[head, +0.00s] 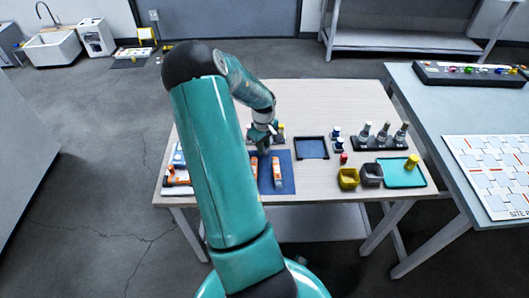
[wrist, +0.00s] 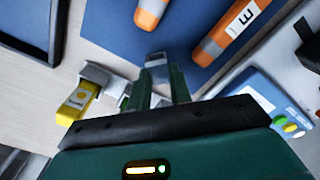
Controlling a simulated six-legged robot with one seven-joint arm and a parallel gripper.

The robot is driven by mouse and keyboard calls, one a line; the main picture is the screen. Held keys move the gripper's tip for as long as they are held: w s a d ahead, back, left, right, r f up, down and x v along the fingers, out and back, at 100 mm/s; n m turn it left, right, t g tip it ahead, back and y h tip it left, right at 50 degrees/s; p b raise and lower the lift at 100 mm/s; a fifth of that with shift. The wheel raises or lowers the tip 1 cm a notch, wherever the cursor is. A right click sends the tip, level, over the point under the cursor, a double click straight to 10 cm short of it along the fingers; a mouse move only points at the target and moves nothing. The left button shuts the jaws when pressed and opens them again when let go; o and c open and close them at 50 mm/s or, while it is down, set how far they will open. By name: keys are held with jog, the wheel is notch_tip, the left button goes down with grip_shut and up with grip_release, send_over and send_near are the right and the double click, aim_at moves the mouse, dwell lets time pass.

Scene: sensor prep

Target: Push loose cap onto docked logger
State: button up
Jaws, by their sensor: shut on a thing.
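My gripper (wrist: 160,74) points toward the blue mat in the wrist view, with its two green fingers close together. It is shut on a small grey piece (wrist: 156,58), which looks like the loose cap. A yellow logger (wrist: 76,103) with a white label sits at a grey dock (wrist: 96,76), left of my fingers and apart from them. In the head view my gripper (head: 265,148) is over the table behind the blue mat, with the yellow logger (head: 281,128) just right of it. The logger's far end is hard to make out.
Orange-and-white loggers (head: 277,172) lie on the blue mat (head: 286,184). A dark-rimmed tray (head: 311,148) stands to the right, with a yellow bin (head: 348,179), a dark bin (head: 372,175) and a teal tray (head: 403,178) beyond. A blue-and-white device (wrist: 272,105) lies right of my gripper.

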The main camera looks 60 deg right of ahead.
jog(key=shift+r, duration=2)
jog(key=shift+a, duration=0.1)
